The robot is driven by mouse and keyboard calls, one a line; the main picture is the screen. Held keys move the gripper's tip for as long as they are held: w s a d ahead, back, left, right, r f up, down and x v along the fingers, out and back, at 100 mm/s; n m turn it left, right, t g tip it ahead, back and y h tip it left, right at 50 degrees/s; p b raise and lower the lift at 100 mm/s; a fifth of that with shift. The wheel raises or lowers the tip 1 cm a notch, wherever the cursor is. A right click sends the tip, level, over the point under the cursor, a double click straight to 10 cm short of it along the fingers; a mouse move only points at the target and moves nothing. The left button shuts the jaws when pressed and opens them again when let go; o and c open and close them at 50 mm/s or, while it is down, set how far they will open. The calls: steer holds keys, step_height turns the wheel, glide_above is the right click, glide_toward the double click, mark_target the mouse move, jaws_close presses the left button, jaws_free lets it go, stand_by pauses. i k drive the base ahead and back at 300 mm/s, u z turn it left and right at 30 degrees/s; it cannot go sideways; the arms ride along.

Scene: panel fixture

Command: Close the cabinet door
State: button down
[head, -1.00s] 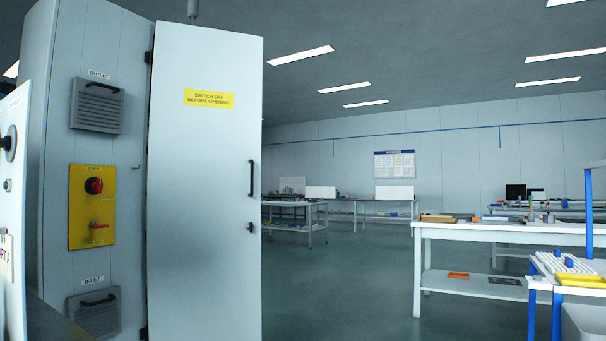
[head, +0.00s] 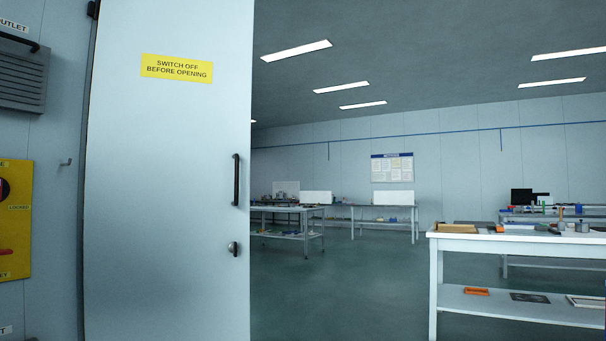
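The cabinet door (head: 165,190) fills the left-middle of the head view and stands open, its hinge edge on the left. It is pale grey with a yellow sign (head: 177,68) reading "SWITCH OFF BEFORE OPENING". A black vertical handle (head: 237,180) sits near its right edge, with a small lock knob (head: 233,248) below it. The cabinet's side wall (head: 60,130) shows at the far left. It carries a grey vent (head: 22,75) and a yellow switch panel (head: 15,220), both cut off by the frame edge. My gripper is not in view.
A white workbench (head: 520,244) with items on it stands at the right. Other tables (head: 287,210) stand farther back. Open green floor (head: 345,285) lies between the door and the workbench.

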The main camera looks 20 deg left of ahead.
mark_target(167, 195)
steer(key=z, duration=0.05)
steer(key=i, duration=1)
steer(key=u, duration=0.9)
steer(key=i, duration=0.75)
steer(key=u, duration=0.65)
